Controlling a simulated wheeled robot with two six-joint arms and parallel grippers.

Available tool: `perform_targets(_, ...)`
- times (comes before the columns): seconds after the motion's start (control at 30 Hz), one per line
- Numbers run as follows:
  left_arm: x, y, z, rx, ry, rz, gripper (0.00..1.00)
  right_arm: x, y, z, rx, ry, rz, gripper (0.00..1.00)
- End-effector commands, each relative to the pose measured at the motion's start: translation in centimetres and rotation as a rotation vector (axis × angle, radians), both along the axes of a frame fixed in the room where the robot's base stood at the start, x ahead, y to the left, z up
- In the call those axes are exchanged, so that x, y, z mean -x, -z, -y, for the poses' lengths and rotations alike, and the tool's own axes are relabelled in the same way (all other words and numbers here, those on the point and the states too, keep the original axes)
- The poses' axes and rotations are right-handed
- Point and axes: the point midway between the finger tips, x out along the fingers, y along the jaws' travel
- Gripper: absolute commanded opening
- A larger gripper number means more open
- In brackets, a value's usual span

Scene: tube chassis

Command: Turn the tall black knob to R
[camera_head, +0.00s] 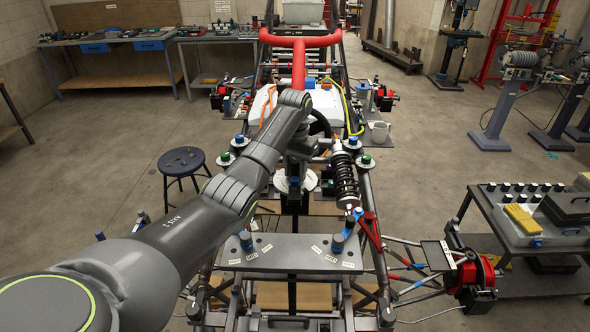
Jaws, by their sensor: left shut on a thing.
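My left arm reaches in from the lower left, and its gripper (296,168) points down over a round white dial plate (283,184) near the middle of the chassis. The gripper is shut on the tall black knob (294,181), which stands at the dial's centre. The fingers and wrist hide most of the knob. Letters on the dial and the knob's pointing direction are too small to read. My right gripper is not in view.
A coil-over shock (345,180) stands close right of the dial. Green- and blue-topped knobs flank the dial. A red T-bar (299,62) rises behind.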

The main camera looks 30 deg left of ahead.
Motion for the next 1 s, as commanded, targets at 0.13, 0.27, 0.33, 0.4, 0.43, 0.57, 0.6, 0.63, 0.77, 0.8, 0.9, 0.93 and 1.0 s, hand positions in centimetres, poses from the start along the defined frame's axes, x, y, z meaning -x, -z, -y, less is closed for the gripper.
perform_targets(0.13,-0.03,-0.06,0.02,0.000,-0.076,0.001,0.09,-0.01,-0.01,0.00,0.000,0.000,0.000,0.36)
perform_targets(0.27,-0.03,-0.07,0.02,0.000,-0.124,0.001,0.09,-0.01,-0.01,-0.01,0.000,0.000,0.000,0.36)
perform_targets(0.33,-0.03,-0.07,0.02,0.000,-0.141,0.001,0.09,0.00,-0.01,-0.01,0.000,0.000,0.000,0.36)
perform_targets(0.4,-0.04,-0.08,0.02,0.000,-0.153,0.002,0.09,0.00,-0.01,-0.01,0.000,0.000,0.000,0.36)
perform_targets(0.43,-0.04,-0.08,0.02,0.000,-0.156,0.002,0.09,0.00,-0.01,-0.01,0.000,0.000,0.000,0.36)
perform_targets(0.57,-0.04,-0.08,0.02,0.000,-0.163,0.002,0.09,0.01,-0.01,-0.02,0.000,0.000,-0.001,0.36)
perform_targets(0.6,-0.04,-0.08,0.01,0.000,-0.164,0.002,0.09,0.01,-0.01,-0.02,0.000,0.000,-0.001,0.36)
perform_targets(0.63,-0.04,-0.09,0.02,0.000,-0.164,0.002,0.09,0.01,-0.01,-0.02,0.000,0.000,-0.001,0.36)
perform_targets(0.77,-0.04,-0.09,0.01,0.000,-0.163,0.002,0.09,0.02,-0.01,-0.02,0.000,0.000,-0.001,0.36)
perform_targets(0.8,-0.04,-0.09,0.01,0.000,-0.163,0.002,0.09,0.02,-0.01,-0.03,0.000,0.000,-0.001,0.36)
perform_targets(0.9,-0.05,-0.10,0.01,0.000,-0.163,0.002,0.39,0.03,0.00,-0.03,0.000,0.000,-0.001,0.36)
perform_targets(0.93,-0.05,-0.10,0.01,0.000,-0.163,0.002,0.41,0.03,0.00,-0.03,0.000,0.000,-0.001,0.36)
perform_targets(1.0,-0.04,-0.08,0.01,0.000,-0.163,0.002,0.41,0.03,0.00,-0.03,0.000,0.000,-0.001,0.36)
